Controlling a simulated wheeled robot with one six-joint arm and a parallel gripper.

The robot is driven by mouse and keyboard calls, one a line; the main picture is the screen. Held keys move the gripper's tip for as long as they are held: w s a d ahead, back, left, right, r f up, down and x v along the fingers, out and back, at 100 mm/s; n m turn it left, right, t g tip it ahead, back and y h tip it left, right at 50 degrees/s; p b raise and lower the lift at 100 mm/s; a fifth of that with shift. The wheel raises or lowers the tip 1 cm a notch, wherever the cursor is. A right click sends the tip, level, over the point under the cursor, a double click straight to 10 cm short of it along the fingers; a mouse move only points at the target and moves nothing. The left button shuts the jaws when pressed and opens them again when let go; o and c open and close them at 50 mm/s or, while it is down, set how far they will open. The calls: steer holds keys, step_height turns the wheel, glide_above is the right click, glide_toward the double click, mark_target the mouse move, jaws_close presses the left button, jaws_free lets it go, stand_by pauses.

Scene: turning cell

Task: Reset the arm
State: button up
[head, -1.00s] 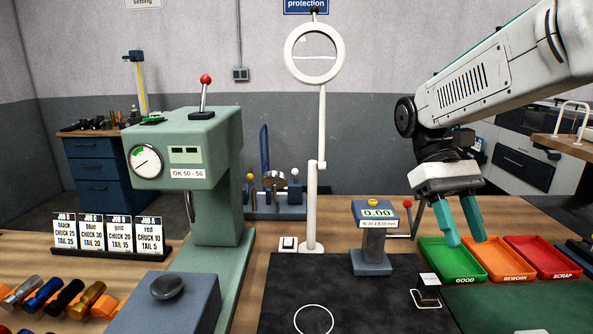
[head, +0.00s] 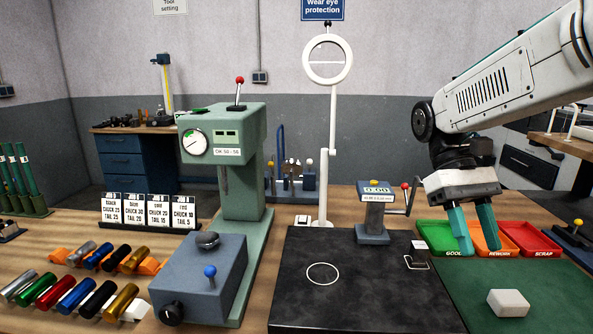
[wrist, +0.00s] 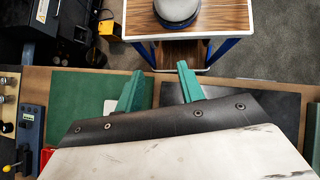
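My gripper (head: 474,229) is at the right in the head view, with its two teal fingers apart and pointing down. Nothing is between the fingers. It hangs in front of the green GOOD tray (head: 434,229) and the orange REWORK tray (head: 487,228), above the bench. My arm reaches in from the upper right. In the wrist view the fingers of my gripper (wrist: 158,82) are also spread, with bench wood showing between them.
A green mat (head: 556,295) bears a pale block (head: 508,303). Left of it lies a black mat (head: 350,304). A small gauge (head: 375,210), a magnifier stand (head: 327,185) and a green press (head: 243,185) stand nearby. In the wrist view a cart (wrist: 222,50) stands beyond the bench edge.

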steer(key=s+f+m+t, duration=0.1)
steer(key=s+f+t, duration=0.2)
steer(key=s, duration=0.4)
steer(key=s+a+f+m+t+y, duration=0.1)
steer(key=s+f+t, duration=0.1)
steer(key=s+t, duration=0.4)
steer(key=shift+s+a+f+t, duration=0.2)
steer(key=shift+s+f+t, duration=0.15)
steer(key=shift+s, duration=0.3)
